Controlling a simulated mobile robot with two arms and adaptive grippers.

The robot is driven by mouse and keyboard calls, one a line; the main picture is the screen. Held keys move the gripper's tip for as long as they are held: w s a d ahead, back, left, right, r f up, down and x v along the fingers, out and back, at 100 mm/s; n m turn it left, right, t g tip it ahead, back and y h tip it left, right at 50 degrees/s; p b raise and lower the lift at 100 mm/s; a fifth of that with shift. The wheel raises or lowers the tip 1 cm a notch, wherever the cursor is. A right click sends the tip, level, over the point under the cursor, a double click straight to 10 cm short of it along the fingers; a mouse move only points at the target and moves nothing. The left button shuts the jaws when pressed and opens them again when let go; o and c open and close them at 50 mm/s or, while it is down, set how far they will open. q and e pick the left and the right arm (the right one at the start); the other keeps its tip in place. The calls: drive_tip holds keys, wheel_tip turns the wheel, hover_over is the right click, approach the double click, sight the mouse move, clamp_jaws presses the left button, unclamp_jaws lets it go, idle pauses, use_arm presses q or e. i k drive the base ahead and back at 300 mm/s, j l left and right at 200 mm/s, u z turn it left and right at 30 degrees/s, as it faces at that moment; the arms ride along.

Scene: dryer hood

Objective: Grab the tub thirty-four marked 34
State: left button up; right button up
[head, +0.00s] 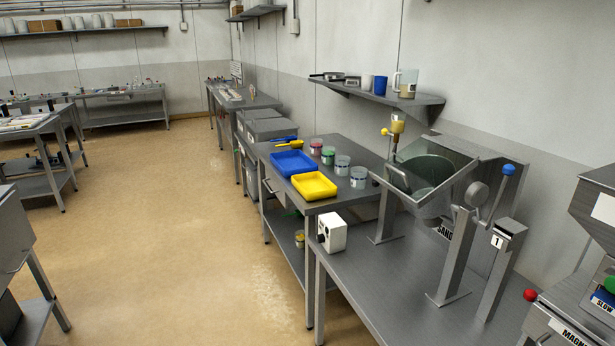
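Several small clear tubs stand in a row on the grey metal table (262,150) ahead. One tub has dark red contents (316,146), one has green contents (328,155), and two look pale grey, a nearer tub (358,177) and a tub behind it (342,165). Another small tub with something yellowish (299,239) is on the shelf under the table. Labels are too small to read, so I cannot tell which tub is marked 34. Neither of my grippers is in view.
A blue tray (294,163) and a yellow tray (314,186) lie left of the tubs. A hooded machine (430,170) and a white box (332,233) stand on the nearer bench. A wall shelf (385,97) hangs above. The floor (170,230) at left is clear.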

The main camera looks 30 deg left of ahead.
sight(359, 175)
drive_tip(key=u, duration=0.7)
drive_tip(key=i+j+z, duration=0.2)
drive_tip(key=z, duration=0.25)
drive_tip(key=i+j+z, duration=0.15)
drive_tip(key=z, duration=0.3)
drive_tip(key=i+j+z, duration=0.1)
drive_tip(key=j+z, duration=0.4)
drive_tip(key=l, duration=0.1)
